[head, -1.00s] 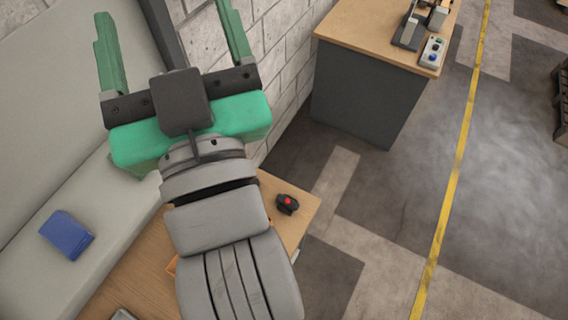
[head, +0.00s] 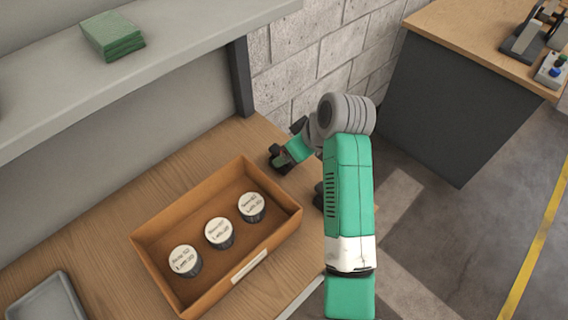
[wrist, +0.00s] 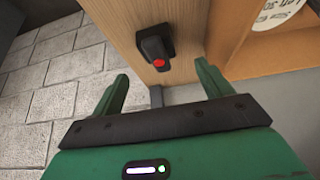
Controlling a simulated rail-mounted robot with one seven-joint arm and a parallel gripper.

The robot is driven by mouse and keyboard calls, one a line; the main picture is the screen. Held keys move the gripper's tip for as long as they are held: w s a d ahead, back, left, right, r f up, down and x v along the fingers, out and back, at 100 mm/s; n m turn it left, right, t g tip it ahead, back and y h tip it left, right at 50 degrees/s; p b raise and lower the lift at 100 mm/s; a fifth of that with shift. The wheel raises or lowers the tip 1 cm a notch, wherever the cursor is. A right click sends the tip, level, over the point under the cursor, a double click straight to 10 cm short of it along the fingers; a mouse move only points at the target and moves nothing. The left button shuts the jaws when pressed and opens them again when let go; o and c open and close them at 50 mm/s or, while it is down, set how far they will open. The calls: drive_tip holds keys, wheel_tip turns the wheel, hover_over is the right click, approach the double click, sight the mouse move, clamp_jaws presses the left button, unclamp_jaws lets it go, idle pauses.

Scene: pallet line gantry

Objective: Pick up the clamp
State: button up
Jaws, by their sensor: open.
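The clamp, a small dark block with a red spot (wrist: 155,46), sits on the wooden tabletop close to its edge in the wrist view. My gripper (wrist: 162,76) is open, with its two green fingers apart and nothing between them. The clamp shows beyond the fingertips, roughly centred between them and apart from them. In the head view my gripper (head: 292,153) is small and partly hidden behind my arm over the right end of the table. Dark shapes there cannot be clearly told apart as clamp or gripper.
An orange-brown crate (head: 160,262) with three labelled round containers stands left of my arm. A grey tray (head: 48,299) lies at lower left. A shelf (head: 190,35) holding a green stack (head: 112,37) and a block wall (head: 305,50) border the table's back.

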sight(275, 149)
drive_tip(key=shift+b+x, duration=0.65)
drive_tip(key=shift+x, duration=0.75)
drive_tip(key=b+x, duration=0.3)
drive_tip(key=x, duration=0.2)
drive_tip(key=shift+w+a, duration=0.15)
drive_tip(key=shift+w, duration=0.05)
drive_tip(key=shift+r, duration=0.1)
drive_tip(key=c, duration=1.3)
